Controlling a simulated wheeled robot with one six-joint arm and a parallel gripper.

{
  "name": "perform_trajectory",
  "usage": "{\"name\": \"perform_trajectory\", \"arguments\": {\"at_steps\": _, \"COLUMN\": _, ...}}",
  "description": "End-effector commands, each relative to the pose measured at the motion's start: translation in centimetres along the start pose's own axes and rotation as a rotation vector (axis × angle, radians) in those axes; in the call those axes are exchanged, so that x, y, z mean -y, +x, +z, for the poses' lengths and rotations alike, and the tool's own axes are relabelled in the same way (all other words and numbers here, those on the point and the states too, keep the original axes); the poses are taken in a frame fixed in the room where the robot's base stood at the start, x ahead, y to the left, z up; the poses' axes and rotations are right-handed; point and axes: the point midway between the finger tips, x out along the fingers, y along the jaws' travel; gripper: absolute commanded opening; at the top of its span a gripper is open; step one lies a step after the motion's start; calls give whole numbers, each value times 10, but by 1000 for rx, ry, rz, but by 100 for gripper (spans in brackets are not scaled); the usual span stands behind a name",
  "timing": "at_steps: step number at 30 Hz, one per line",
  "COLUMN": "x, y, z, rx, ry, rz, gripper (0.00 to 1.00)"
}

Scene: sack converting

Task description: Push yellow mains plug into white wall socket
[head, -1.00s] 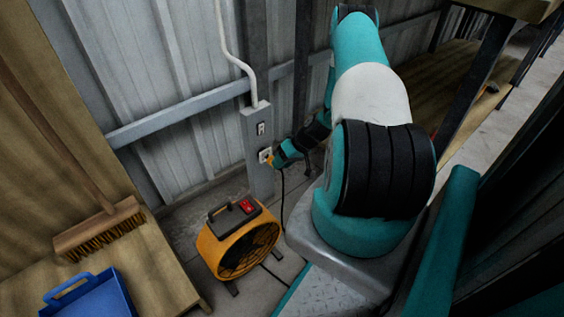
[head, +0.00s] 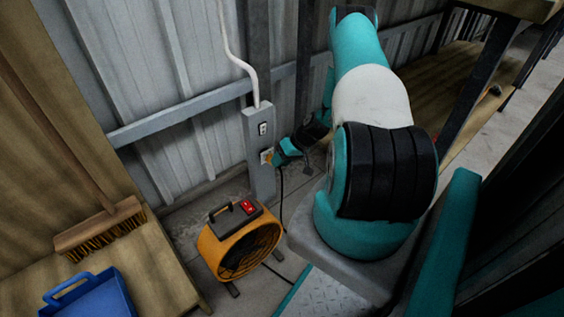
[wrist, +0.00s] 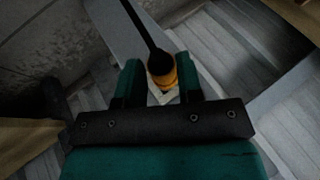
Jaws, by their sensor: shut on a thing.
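The yellow mains plug (wrist: 161,72) sits between the two teal fingers of my gripper (wrist: 160,82) in the wrist view, its black cord running up and away. My gripper is shut on it. The white wall socket (wrist: 171,97) shows just beyond the plug, partly hidden by it. In the head view, my gripper (head: 273,157) is at the lower socket on the grey post, and the plug (head: 269,157) overlaps the socket's face (head: 264,154). I cannot tell whether the pins are in or a small gap is left.
A second outlet (head: 262,129) is higher on the grey post (head: 258,180). An orange fan heater (head: 232,239) stands on the floor below. A broom (head: 100,230) and blue dustpan (head: 90,297) lie at the left. The black cord (head: 281,200) hangs below my gripper.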

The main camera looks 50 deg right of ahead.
Motion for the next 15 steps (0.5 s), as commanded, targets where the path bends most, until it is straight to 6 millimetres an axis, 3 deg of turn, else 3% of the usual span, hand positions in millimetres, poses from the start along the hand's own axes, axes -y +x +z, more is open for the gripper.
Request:
{"name": "perform_trajectory", "arguments": {"at_steps": 12, "x": 0, "y": 2, "z": -6, "rx": -1, "ry": -1, "rz": 0, "gripper": 0}}
{"name": "perform_trajectory", "arguments": {"at_steps": 13, "x": 0, "y": 2, "z": -6, "rx": -1, "ry": -1, "rz": 0, "gripper": 40}}
{"name": "perform_trajectory", "arguments": {"at_steps": 15, "x": 0, "y": 2, "z": -6, "rx": -1, "ry": -1, "rz": 0, "gripper": 57}}
